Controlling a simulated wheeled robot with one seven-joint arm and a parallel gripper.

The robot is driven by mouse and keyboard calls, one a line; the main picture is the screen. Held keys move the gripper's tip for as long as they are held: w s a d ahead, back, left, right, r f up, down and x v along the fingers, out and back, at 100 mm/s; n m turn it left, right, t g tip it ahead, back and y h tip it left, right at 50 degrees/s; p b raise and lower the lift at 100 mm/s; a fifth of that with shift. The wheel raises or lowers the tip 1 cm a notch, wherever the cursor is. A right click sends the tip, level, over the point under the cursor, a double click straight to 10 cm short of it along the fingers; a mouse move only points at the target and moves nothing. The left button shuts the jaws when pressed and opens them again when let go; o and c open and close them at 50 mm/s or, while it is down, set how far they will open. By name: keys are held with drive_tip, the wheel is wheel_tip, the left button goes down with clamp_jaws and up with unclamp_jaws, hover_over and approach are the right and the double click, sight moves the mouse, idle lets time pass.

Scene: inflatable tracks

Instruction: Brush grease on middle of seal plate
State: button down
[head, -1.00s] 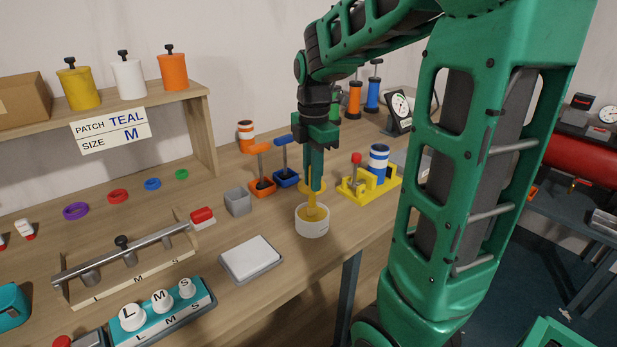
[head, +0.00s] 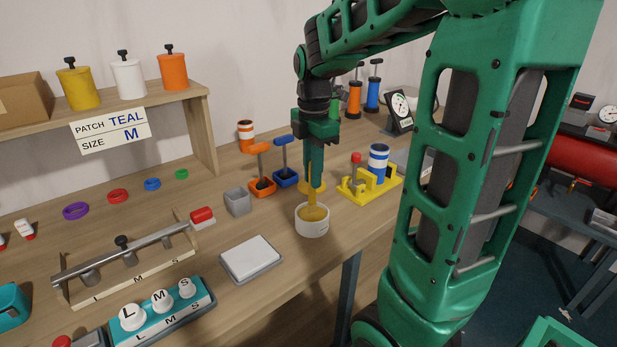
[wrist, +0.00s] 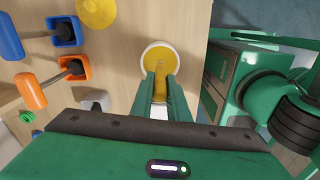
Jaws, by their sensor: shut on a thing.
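My gripper (head: 315,188) points down over the white round pot of yellow grease (head: 312,232), at the front edge of the bench. It is shut on a yellow brush (wrist: 160,88), which shows between the fingers in the wrist view. The brush's lower end is at the pot's opening; its tip is hard to make out against the yellow grease. A flat white square plate in a grey tray (head: 250,258) lies left of the pot. No label shows which thing is the seal plate, so I cannot tell.
A yellow fixture (head: 372,190) with a blue-striped cylinder stands right of the pot. Orange (head: 262,188) and blue (head: 287,178) holders stand behind it, and a grey open box (head: 238,202) to its left. Bare bench lies between pot and tray.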

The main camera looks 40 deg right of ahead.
drive_tip(key=shift+w+r, duration=0.1)
drive_tip(key=shift+r, duration=2.85)
